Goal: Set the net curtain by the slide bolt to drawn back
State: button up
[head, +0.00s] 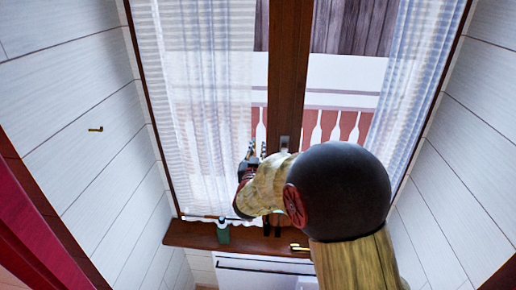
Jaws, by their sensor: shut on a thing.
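A sheer white left net curtain (195,90) hangs spread across the left window pane. A second net curtain (422,75) hangs in folds at the right side of the window. My gripper (251,151) is at the inner edge of the left curtain, beside the dark middle post, and is shut on that edge. My arm hides part of the window and sill. A small grey metal fitting (284,143) is on the middle post; I cannot tell whether it is the slide bolt.
A small brass hook (96,129) sticks out from the left plank wall. The wooden sill (190,234) holds a green bottle-like object (222,232). A brass piece (299,247) shows near its front. A red surface (25,215) is at the lower left.

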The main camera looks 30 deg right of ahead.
grip_shut()
dwell(0.4)
jog(key=w+a+p, duration=0.1)
jog(key=w+a, duration=0.6)
jog(key=a, duration=0.4)
jog(key=w+a+p, duration=0.1)
jog(key=w+a, duration=0.7)
jog(key=a, duration=0.4)
jog(key=shift+w+p, duration=0.3)
jog(key=shift+p, duration=0.1)
jog(key=shift+a+r, duration=0.1)
jog(key=o, duration=0.5)
grip_release()
jog(key=shift+w+a, duration=0.1)
jog(key=shift+a, duration=0.05)
jog(key=shift+o, duration=0.6)
jog(key=v, duration=1.2)
